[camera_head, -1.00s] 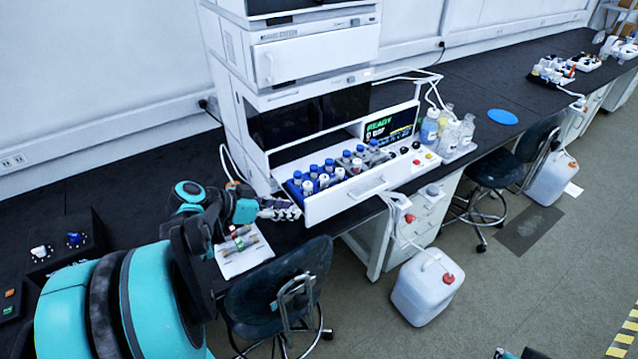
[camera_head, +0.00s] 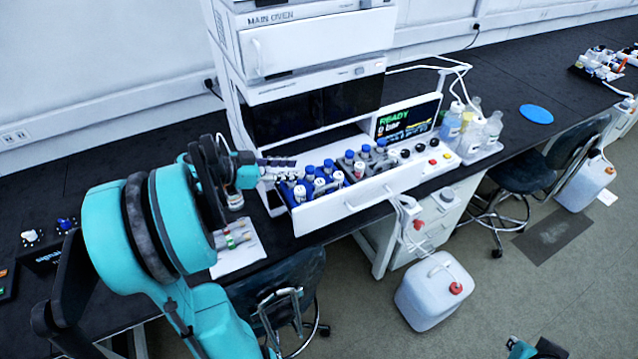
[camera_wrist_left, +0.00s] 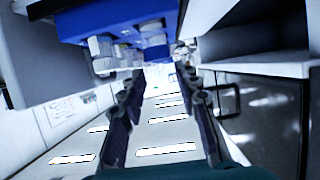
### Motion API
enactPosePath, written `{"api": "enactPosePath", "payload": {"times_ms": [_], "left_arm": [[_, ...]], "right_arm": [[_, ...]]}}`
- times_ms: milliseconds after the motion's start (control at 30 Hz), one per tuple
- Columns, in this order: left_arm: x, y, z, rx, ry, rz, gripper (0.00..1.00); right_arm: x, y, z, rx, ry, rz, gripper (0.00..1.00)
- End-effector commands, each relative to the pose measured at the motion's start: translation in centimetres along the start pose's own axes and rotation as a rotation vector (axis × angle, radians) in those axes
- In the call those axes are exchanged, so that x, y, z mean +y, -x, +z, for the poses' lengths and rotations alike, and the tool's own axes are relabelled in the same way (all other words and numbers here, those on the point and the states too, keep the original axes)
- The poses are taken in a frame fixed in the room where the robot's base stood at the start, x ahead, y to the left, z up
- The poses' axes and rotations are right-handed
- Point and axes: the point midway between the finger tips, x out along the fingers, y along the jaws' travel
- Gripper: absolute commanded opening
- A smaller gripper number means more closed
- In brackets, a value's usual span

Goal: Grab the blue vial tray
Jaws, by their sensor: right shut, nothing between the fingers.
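The blue vial tray (camera_head: 288,195) sits in the left part of the pulled-out white drawer (camera_head: 342,205), holding several vials with blue or white caps. In the left wrist view the blue tray (camera_wrist_left: 125,22) fills the top of the picture, with pale vials along it. My left gripper (camera_head: 290,163) is at the tray's back left edge, at about the height of the vial caps. In the wrist view my left gripper (camera_wrist_left: 160,80) has its two fingers apart with nothing clearly between them. Contact with the tray cannot be told. No right gripper fingers show.
A grey rack (camera_head: 368,160) with vials stands right of the blue tray in the drawer. The instrument stack (camera_head: 318,45) rises behind. A white mat (camera_head: 240,250) with small vials lies left of the drawer. Solvent bottles (camera_head: 470,130) stand to the right. A chair (camera_head: 285,285) is below.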

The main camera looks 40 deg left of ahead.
Motion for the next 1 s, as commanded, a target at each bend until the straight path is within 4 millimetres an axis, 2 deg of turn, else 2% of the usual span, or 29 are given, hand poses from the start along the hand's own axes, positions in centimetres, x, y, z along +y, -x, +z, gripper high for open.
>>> {"api": "enactPosePath", "payload": {"times_ms": [433, 733, 767, 867, 900, 1000], "left_arm": [[-0.2, -6.2, 0.8, -0.001, 0.000, 0.003, 0.32], [-0.3, -6.8, 0.7, -0.001, 0.002, 0.000, 0.32], [-0.3, -6.8, 0.7, -0.001, 0.002, 0.000, 0.30], [-0.3, -6.8, 0.7, 0.000, 0.002, 0.000, 0.03], [-0.3, -6.8, 0.7, -0.001, 0.002, 0.000, 0.00], [-0.3, -6.8, 0.6, 0.001, 0.002, 0.000, 0.00]], "right_arm": [[0.0, -2.0, 1.4, 0.000, 0.000, 0.000, 0.00], [0.0, -2.0, 1.4, 0.000, 0.000, 0.000, 0.00], [0.0, -2.0, 1.4, 0.000, 0.000, 0.000, 0.00], [0.0, -2.0, 1.4, 0.000, 0.000, 0.000, 0.00], [0.0, -2.0, 1.4, 0.000, 0.000, 0.000, 0.00], [0.0, -2.0, 1.4, 0.000, 0.000, 0.000, 0.00]]}}
